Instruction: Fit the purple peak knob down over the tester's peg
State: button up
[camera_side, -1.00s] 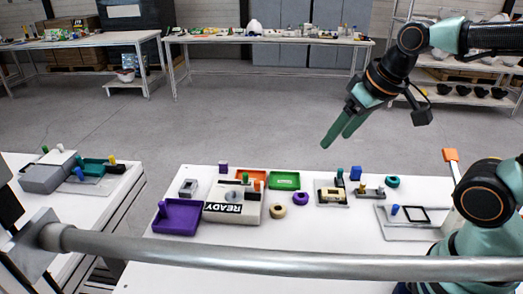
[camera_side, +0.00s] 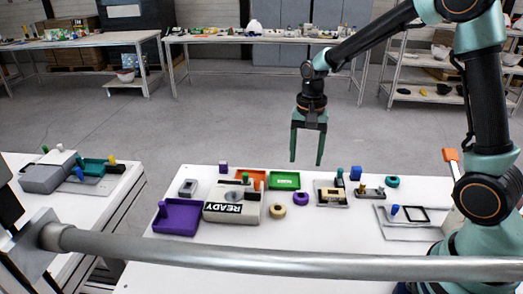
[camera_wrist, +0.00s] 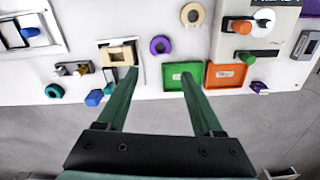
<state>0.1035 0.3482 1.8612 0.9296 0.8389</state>
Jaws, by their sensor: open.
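The purple knob (camera_side: 300,198), a ring with an open centre, lies flat on the white table; it also shows in the wrist view (camera_wrist: 160,45). The tester (camera_side: 232,206), a pale box marked READY, stands to its left in the side view. Upright green and orange pegs (camera_wrist: 246,57) show on the tester in the wrist view; I cannot tell which peg the task means. My gripper (camera_side: 306,162) points down, open and empty, well above the table. In the wrist view the knob shows just beyond the gap between the fingertips (camera_wrist: 158,75).
A beige ring (camera_side: 277,211) lies between knob and tester. Green (camera_side: 284,180) and orange trays sit behind. A purple tray (camera_side: 177,217) is at left. A grey fixture with a beige block (camera_side: 331,194) and a blue block (camera_side: 355,173) stand right of the knob. A rail crosses the foreground.

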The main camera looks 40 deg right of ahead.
aim_at(301, 198)
notch_tip(301, 198, down, 12)
jog(key=shift+a+f, duration=0.1)
dwell(0.5)
grip_shut()
